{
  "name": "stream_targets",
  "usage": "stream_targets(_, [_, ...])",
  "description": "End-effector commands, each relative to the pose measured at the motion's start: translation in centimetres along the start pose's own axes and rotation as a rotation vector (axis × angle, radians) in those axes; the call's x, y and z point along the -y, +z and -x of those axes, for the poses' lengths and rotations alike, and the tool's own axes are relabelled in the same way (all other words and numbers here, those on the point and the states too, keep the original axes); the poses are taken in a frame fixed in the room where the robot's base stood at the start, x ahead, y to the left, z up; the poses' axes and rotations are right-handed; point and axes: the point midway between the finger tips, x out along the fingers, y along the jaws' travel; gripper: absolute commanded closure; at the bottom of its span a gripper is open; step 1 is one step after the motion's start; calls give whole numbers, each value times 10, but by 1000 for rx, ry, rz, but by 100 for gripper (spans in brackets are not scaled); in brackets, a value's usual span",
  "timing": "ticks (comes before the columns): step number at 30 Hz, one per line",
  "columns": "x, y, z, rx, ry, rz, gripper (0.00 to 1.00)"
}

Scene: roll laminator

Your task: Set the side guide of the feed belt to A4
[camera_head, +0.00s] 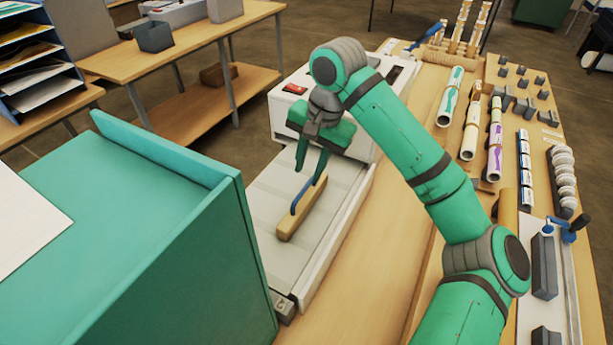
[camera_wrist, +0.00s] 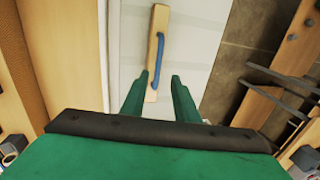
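The side guide (camera_head: 301,208) is a pale wooden bar with a blue handle (camera_head: 296,204) along it. It lies lengthwise on the light grey feed belt (camera_head: 262,218), in front of the laminator. My gripper (camera_head: 309,174) is above the far end of the guide, with its green fingers pointing down. Whether the fingers touch the guide I cannot tell. No A4 mark is readable.
The white laminator (camera_head: 283,109) with a red switch stands at the belt's far end. A teal cabinet (camera_head: 165,255) is close on the left. On the right, the wooden bench (camera_head: 392,232) carries rolls (camera_head: 472,128), grey blocks and a blue-handled tool (camera_head: 568,226).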

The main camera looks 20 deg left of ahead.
Motion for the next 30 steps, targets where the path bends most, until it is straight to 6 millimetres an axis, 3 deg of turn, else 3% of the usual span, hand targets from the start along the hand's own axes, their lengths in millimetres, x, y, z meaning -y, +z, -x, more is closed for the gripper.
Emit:
stream_targets(6, [1, 0, 38, -2, 0, 1, 72])
stream_targets(12, [0, 0, 55, -1, -1, 1, 72])
stream_targets(24, [0, 0, 57, 0, -1, 1, 72])
stream_targets(30, [0, 0, 44, 2, 0, 0, 72])
